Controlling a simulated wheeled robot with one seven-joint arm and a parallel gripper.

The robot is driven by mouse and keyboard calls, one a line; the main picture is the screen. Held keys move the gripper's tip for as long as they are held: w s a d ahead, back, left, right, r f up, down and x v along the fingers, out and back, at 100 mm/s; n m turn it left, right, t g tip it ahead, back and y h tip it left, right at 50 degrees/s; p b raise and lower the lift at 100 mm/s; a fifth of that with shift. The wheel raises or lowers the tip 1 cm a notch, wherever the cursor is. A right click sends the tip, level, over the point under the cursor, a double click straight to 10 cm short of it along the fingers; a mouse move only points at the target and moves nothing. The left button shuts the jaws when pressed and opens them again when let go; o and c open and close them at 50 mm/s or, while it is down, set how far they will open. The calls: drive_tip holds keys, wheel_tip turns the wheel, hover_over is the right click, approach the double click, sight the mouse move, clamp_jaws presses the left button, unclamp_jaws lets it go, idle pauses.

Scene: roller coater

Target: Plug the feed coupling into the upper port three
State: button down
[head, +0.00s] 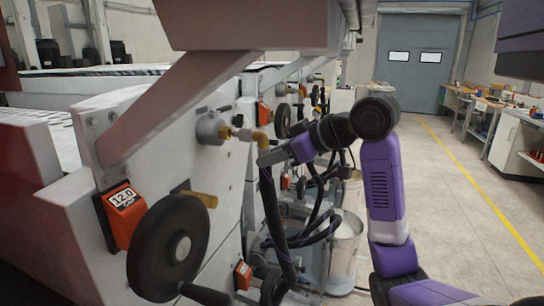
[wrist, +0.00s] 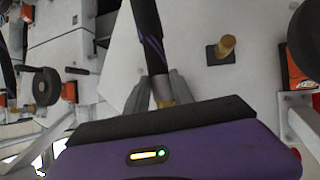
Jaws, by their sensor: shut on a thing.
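The feed coupling is a brass elbow (head: 262,141) on a dark hose (head: 271,205) that hangs down beside the machine wall. My gripper (head: 268,156) is shut on it from the right. In the wrist view, my grey fingers (wrist: 164,98) close around the brass part (wrist: 163,91), and the hose (wrist: 149,40) runs up the picture. A round grey port (head: 211,128) with a brass fitting (head: 227,132) sticks out of the white panel. The elbow's end lines up with this fitting in the head view; I cannot tell whether they touch or which port number it is.
A near black handwheel (head: 168,248) and an orange 12.0 counter (head: 122,212) stick out of the panel. A brass stub (wrist: 226,46) sits on a dark plate. A slanted bracket (head: 170,105) is overhead. A metal bucket (head: 345,245) stands behind the hoses. Floor at right is clear.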

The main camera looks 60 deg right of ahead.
drive_tip(key=shift+w+a, duration=0.2)
drive_tip(key=shift+w, duration=1.1)
drive_tip(key=c, duration=1)
unclamp_jaws()
drive_tip(key=shift+v, duration=3.95)
